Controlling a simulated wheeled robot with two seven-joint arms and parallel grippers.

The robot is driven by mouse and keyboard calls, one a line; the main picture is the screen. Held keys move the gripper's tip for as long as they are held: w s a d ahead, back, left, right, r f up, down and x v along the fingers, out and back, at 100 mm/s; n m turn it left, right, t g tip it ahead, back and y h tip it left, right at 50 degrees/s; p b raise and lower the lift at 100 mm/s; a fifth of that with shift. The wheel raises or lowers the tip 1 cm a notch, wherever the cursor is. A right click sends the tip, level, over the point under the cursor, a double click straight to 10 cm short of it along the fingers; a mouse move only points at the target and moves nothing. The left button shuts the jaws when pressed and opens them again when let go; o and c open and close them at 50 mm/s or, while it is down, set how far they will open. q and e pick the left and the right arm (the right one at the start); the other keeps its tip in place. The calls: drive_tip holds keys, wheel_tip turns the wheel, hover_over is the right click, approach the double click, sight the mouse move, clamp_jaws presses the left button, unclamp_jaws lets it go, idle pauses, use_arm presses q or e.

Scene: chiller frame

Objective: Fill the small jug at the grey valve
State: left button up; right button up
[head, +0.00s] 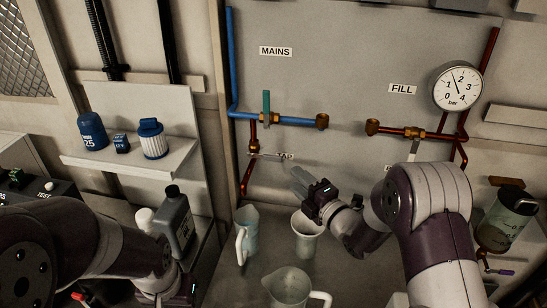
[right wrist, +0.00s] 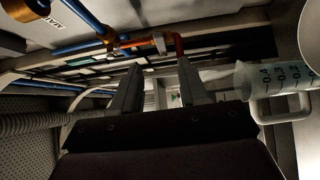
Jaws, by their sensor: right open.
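A thin grey lever (head: 266,155) sits on the copper tap pipe by the TAP label. A second pale lever (head: 414,149) hangs below the FILL pipe. A translucent jug with a left-hand handle (head: 247,238) stands on the counter below the tap. A pale cup-like vessel (head: 306,238) stands to its right, and a wider jug (head: 289,287) stands in front. A jug with scale marks (right wrist: 275,80) shows in the right wrist view; I cannot tell which one. My right gripper (head: 302,181) is open and empty, above the pale vessel. My left gripper's fingers are hidden.
A teal lever (head: 266,103) is on the blue mains pipe. A gauge (head: 457,86) hangs at upper right. A shelf (head: 135,160) with blue containers and a grey bottle (head: 174,222) are at left.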

sight(275, 159)
drive_tip(key=p+x, duration=0.3)
drive_tip(key=x, duration=0.7)
drive_tip(key=shift+w+a, duration=0.2)
drive_tip(key=shift+w, duration=0.15)
drive_tip(key=shift+w+a, duration=0.25)
drive_tip(key=shift+w, duration=0.2)
clamp_jaws()
